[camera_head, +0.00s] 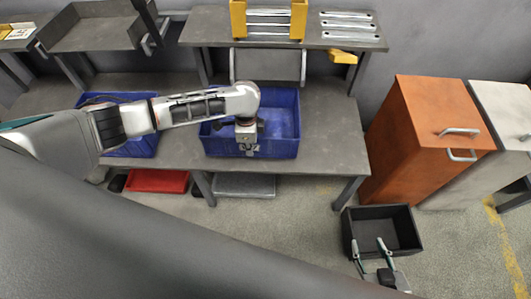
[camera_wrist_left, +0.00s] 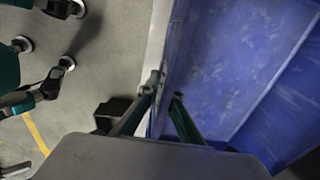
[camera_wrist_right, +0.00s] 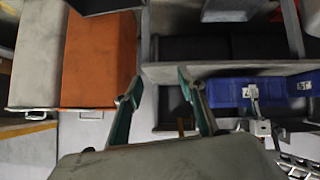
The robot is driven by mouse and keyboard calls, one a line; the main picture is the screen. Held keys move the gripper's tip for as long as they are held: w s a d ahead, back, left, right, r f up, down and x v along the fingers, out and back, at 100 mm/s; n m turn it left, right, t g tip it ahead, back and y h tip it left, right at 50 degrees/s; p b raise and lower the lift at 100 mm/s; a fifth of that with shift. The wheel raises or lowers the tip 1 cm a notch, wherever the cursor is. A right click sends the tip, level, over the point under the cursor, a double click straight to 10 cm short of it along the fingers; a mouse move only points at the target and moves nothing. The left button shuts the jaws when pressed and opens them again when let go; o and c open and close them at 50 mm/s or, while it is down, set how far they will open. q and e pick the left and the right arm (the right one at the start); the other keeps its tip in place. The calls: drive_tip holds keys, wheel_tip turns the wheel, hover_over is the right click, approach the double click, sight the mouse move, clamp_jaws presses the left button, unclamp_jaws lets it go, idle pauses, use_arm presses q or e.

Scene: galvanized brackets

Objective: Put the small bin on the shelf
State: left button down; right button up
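A blue bin (camera_head: 283,112) stands on the workbench and looks empty. My left gripper (camera_head: 247,146) is at its front wall. In the left wrist view my left gripper's fingers (camera_wrist_left: 167,90) are drawn close together, one on each side of the rim of the blue bin (camera_wrist_left: 235,70). A smaller black bin (camera_head: 362,215) sits open and empty on the floor to the right. My right gripper (camera_head: 373,248) overlaps the black bin in the head view. In the right wrist view my right gripper (camera_wrist_right: 160,85) has its fingers apart with nothing between them.
A raised shelf (camera_head: 215,30) at the back of the workbench (camera_head: 335,125) holds a yellow rack and metal strips. Another blue bin (camera_head: 135,145) is at left, partly behind my left arm. Red (camera_head: 157,181) and grey trays lie below. An orange cabinet (camera_head: 425,130) stands right.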

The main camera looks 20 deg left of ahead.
sight(265, 154)
use_arm(q)
drive_tip(key=d, duration=0.2)
drive_tip(key=w+d, duration=0.1)
drive_tip(key=d, duration=0.1)
drive_tip(key=shift+w+d+b, duration=0.2)
drive_tip(key=shift+d+b, duration=0.1)
drive_tip(key=shift+b, duration=0.05)
drive_tip(key=shift+w+d, duration=0.1)
drive_tip(key=shift+d, duration=0.1)
wheel_tip(265, 154, down, 4)
drive_tip(key=shift+r+b, duration=0.25)
drive_tip(key=shift+b, duration=0.6)
drive_tip(key=shift+f, duration=0.2)
drive_tip(key=shift+r, duration=0.2)
drive_tip(key=shift+f, duration=0.1)
use_arm(e)
drive_tip(key=shift+w+d+f, duration=0.15)
drive_tip(key=shift+w+f, duration=0.15)
drive_tip(key=shift+w, duration=0.3)
use_arm(q)
drive_tip(key=c, duration=2.3)
unclamp_jaws()
use_arm(e)
drive_tip(key=shift+s+f, duration=0.1)
